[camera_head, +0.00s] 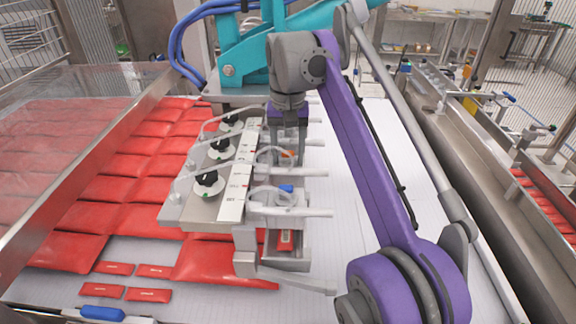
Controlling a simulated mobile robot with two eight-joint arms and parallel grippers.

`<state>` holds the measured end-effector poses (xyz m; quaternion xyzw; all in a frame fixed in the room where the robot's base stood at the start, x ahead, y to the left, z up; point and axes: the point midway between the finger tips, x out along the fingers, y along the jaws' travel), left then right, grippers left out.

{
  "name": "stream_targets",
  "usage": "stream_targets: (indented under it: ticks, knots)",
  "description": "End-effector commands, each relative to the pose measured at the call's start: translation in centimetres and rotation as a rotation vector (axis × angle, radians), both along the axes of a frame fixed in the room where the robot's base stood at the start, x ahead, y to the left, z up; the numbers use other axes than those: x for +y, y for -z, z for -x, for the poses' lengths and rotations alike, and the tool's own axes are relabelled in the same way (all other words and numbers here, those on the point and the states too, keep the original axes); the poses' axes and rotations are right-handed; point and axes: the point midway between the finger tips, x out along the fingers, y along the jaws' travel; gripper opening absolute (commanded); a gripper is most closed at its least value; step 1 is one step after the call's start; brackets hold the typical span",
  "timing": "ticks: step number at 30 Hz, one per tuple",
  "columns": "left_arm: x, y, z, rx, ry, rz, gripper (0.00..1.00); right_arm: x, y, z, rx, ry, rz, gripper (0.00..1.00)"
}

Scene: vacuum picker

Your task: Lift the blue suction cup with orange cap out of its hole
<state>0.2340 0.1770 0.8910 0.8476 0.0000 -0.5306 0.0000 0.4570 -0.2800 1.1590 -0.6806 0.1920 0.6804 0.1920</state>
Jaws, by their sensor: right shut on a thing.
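The orange cap of the suction cup (288,154) shows as a small orange patch on the vacuum picker head, in the middle of the picture. The blue part of this cup is hidden or too small to make out. My right gripper (289,149) comes down from above, its purple arm reaching in from the right, and is shut on the cup at the orange cap. I cannot tell whether the cup still sits in its hole. My left gripper is not in view.
The picker's metal plate (236,180) carries several black knobs on its left and clear hoses. A blue fitting (287,188) sits just nearer than the gripper. Red packets (128,190) cover the white belt (349,240) at the left. A teal frame (245,62) stands behind.

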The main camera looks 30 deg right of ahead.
Motion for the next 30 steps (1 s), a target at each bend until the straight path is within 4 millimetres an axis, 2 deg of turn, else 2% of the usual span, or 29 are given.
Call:
stream_targets:
  ticks: [5,15,18,23,30]
  knots:
    - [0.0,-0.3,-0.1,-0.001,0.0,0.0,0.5,0.0,-0.8,0.0,-0.001,0.0,0.001,0.2]
    - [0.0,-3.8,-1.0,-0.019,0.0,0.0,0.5,0.0,-7.7,-0.1,-0.002,0.0,0.0,0.2]
    - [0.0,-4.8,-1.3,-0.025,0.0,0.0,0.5,0.0,-9.2,-0.1,-0.002,0.0,0.0,0.2]
    - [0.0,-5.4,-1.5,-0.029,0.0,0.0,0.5,0.0,-10.1,-0.1,-0.001,0.0,0.001,0.2]
    - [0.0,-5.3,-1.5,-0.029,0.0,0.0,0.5,0.0,-10.0,0.0,0.0,0.0,0.0,0.2]
